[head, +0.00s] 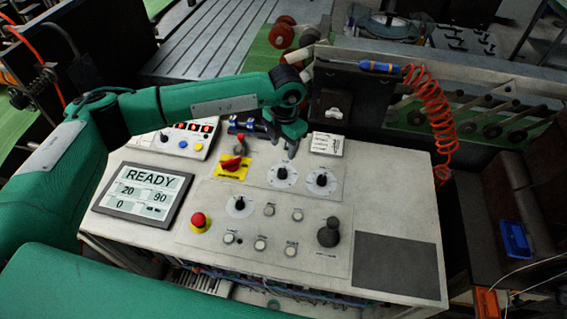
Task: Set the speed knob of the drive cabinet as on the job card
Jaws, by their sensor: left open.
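The drive cabinet's pale sloping top (390,210) fills the middle of the head view. Three black knobs on white dials sit on it: an upper middle knob (282,174), an upper right knob (321,181) and a lower left knob (239,204). Their labels are too small to read, so I cannot tell which is the speed knob. A small white card with print (327,144) stands behind the dials, its text unreadable. My left gripper (285,145) is open, pointing down just above and behind the upper middle knob, apparently apart from it. My right gripper is out of view.
A display reading READY, 20, 90 and 0 (143,192) lies at left. A red rotary switch on yellow (233,168), a red stop button (199,221) and a black joystick (328,233) stand nearby. A coiled orange hose (432,110) hangs behind right.

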